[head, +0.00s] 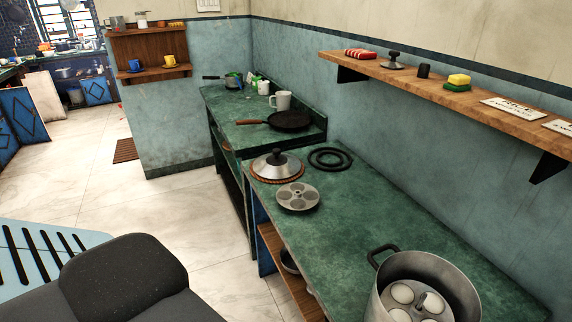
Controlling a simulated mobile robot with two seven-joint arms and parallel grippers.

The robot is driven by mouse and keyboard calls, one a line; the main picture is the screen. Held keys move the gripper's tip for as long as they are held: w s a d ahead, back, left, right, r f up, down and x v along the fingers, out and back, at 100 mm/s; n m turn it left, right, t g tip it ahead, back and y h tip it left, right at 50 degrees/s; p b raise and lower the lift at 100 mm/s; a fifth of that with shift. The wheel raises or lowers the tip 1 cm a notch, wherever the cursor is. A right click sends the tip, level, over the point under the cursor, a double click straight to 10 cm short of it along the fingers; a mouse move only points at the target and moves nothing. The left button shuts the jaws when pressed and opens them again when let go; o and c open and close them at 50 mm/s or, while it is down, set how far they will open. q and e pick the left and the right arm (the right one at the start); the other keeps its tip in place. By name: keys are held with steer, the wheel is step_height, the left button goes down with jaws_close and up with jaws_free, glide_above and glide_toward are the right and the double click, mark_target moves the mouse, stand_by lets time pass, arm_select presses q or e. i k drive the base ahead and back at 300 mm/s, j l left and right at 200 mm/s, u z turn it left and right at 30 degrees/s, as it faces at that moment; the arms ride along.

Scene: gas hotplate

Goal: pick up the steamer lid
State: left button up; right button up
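The steamer lid (270,164) is a domed silver metal lid with a dark knob on top. It rests knob-up on a reddish-brown round mat (299,176) near the far end of the green counter. The steamer pot (444,267), a large metal pot with a dark handle, stands at the lower right, uncovered. Inside it is a plate with several white rounded items (402,293). Neither of my grippers is in view.
A round metal plate with hollows (298,197) lies just in front of the lid. Black rings (330,158) lie right of it. A dark pan (290,121) and white mug (281,100) stand behind. A wooden shelf (465,98) overhangs the right side. The counter (365,205) middle is clear.

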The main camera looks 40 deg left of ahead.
mark_target(276, 164)
steer(key=j+z, duration=0.15)
steer(key=z, duration=0.2)
steer(key=j+z, duration=0.15)
steer(key=z, duration=0.2)
steer(key=j+z, duration=0.3)
steer(key=k+j+z, duration=0.1)
steer(key=j+z, duration=0.15)
steer(key=k+j+z, duration=0.3)
steer(key=j, duration=0.15)
steer(key=k+j+z, duration=0.1)
steer(key=j, duration=0.35)
steer(key=k+j+z, duration=0.1)
steer(key=k+j, duration=0.2)
steer(key=k+j+z, duration=0.1)
steer(key=j, duration=0.45)
steer(key=k+j+z, duration=0.1)
steer(key=k+j, duration=0.5)
steer(key=j, duration=0.15)
steer(key=k+j, duration=0.3)
steer(key=j, duration=0.2)
steer(key=k+j, duration=0.35)
steer(key=j, duration=0.1)
